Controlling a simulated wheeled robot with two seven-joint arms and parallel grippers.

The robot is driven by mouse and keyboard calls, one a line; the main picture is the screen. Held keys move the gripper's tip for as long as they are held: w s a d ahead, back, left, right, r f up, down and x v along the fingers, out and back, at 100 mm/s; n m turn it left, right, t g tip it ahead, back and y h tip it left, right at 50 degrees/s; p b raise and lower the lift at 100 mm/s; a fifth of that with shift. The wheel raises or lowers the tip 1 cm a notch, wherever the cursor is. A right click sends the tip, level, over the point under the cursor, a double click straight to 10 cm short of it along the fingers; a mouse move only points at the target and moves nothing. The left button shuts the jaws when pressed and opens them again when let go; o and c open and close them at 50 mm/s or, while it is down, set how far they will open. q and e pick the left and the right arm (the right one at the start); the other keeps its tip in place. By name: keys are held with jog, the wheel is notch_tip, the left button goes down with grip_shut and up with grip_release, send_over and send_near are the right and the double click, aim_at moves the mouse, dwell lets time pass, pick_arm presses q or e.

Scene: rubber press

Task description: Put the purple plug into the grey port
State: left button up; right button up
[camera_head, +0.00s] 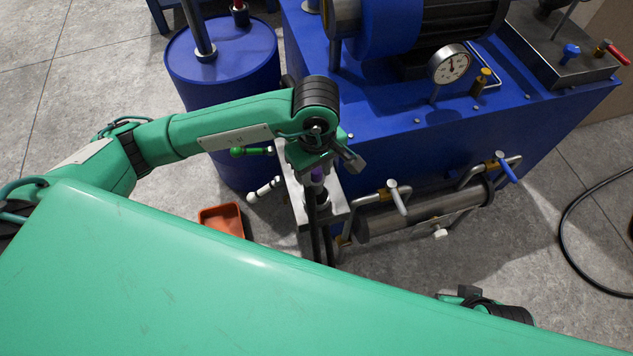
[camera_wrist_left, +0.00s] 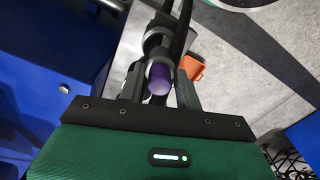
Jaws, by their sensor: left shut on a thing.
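The purple plug (camera_head: 317,174) is below my left wrist in the head view, at the top of black hoses. It also shows between the fingers in the left wrist view (camera_wrist_left: 159,80). My left gripper (camera_wrist_left: 161,85) is shut on it. A grey metal block (camera_head: 335,211) with a dark round fitting stands directly below the plug. A grey round fitting (camera_wrist_left: 156,40) shows just beyond the plug in the left wrist view. I cannot make out the grey port's opening or whether the plug touches it.
Green (camera_head: 237,152) and white (camera_head: 265,189) handles stick out left of the block. The blue press (camera_head: 420,130) and blue drum (camera_head: 222,60) stand behind. An orange tray (camera_head: 222,219) lies on the floor. A horizontal metal cylinder (camera_head: 420,219) is on the right.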

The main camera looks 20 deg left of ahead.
aim_at(317, 184)
pick_arm(q)
notch_tip(317, 184, down, 5)
jog(key=shift+r, duration=0.15)
jog(key=shift+f, duration=0.3)
pick_arm(e)
jog(key=shift+w+a, duration=0.2)
jog(key=shift+a, duration=0.1)
pick_arm(q)
jog(key=shift+b, duration=0.3)
pick_arm(e)
jog(key=shift+w+f+t, duration=0.1)
jog(key=shift+t, duration=0.2)
pick_arm(q)
jog(key=shift+f+b, duration=0.3)
jog(key=o, duration=1)
pick_arm(e)
jog(key=shift+w+a+f+t+y, duration=0.2)
jog(key=shift+w+a+t, duration=0.05)
jog(key=shift+w+a, duration=0.15)
jog(key=shift+w+a+f+t+y, duration=0.15)
jog(key=shift+w+a+t+y, duration=0.1)
jog(key=shift+a, duration=0.15)
jog(key=shift+r, duration=0.1)
